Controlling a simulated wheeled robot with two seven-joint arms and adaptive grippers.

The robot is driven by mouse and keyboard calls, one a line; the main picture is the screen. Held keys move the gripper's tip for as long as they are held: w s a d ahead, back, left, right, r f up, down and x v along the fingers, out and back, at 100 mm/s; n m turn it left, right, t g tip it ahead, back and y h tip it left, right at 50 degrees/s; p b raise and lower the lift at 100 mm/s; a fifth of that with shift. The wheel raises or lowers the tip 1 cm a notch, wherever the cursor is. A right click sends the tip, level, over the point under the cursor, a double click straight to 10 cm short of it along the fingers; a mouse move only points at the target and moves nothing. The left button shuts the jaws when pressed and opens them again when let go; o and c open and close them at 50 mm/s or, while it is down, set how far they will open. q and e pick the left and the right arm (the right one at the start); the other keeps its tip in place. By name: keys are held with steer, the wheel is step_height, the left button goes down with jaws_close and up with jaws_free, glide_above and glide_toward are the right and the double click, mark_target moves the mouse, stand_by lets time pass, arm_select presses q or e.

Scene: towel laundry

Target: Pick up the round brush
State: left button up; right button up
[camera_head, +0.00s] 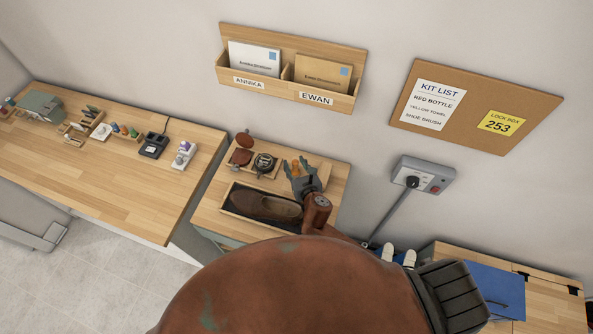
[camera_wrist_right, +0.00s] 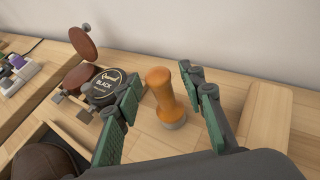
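The round brush (camera_wrist_right: 165,98) stands upright on the wooden tabletop, with an orange-brown wooden handle and a grey round base. In the head view only a bit of its orange handle (camera_head: 294,170) shows between the fingers. My right gripper (camera_wrist_right: 162,82) is open, with one green-padded finger on each side of the handle in the wrist view. Gaps show between the handle and both fingers. In the head view the right gripper (camera_head: 296,164) is over the back right of the small table (camera_head: 209,211). My left gripper is not in view.
A black round tin (camera_wrist_right: 106,87) stands left of the brush, beside brown round discs (camera_wrist_right: 82,44). A pale wooden block (camera_wrist_right: 264,116) is right of the gripper. The wall is behind.

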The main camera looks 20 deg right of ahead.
steer(key=c, duration=0.6)
steer(key=shift+c, duration=0.9)
jaws_close()
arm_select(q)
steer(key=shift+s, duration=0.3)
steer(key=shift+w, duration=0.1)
